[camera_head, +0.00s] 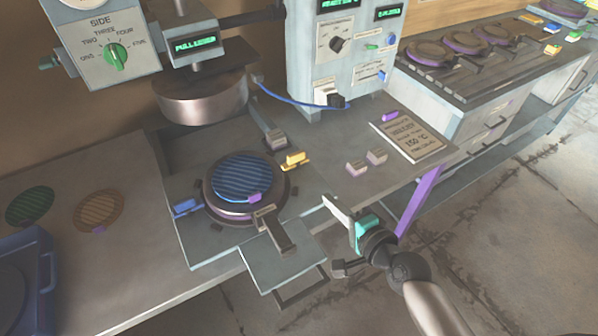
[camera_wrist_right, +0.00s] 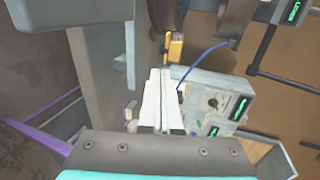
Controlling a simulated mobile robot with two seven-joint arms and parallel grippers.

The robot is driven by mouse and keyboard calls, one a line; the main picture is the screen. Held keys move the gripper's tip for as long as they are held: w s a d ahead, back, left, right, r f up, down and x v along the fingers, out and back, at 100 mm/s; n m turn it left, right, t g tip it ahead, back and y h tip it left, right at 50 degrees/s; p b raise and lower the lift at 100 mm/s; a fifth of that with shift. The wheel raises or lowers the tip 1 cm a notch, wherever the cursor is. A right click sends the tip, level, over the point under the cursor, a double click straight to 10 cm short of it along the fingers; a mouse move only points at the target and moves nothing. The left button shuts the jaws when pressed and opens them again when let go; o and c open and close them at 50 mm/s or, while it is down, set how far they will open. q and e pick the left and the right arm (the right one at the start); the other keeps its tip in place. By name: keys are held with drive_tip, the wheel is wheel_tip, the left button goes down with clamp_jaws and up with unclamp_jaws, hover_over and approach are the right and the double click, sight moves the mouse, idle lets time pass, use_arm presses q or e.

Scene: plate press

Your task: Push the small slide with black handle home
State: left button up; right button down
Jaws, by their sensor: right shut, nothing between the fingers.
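A small grey slide (camera_head: 283,262) with a dark loop handle (camera_head: 302,288) sticks out past the front of the press base (camera_head: 195,245). A dark lever with a metal clasp (camera_head: 272,226) lies across its upper part. My right gripper (camera_head: 330,205) is to the right of the slide, shut and empty, apart from the handle. Its pale fingers (camera_wrist_right: 161,100) also show shut in the right wrist view. The round press plate (camera_head: 243,176), with a blue ribbed disc on it, sits behind the slide. My left gripper is not in view.
A yellow block (camera_head: 295,159) and a blue block (camera_head: 186,207) flank the plate. Two small pale blocks (camera_head: 366,163) and a sign (camera_head: 410,135) are on the bench at right. The round upper press head (camera_head: 203,98) hangs above. Open floor lies in front.

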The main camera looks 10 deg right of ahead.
drive_tip(key=b, duration=0.2)
approach(296, 167)
drive_tip(key=x, duration=0.5)
drive_tip(key=shift+w+a+f, duration=0.1)
drive_tip(key=shift+f, duration=0.15)
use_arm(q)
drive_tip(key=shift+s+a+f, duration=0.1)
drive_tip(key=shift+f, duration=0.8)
use_arm(e)
drive_tip(key=shift+w+a, duration=0.2)
drive_tip(key=shift+w, duration=0.35)
drive_tip(key=shift+w, duration=0.1)
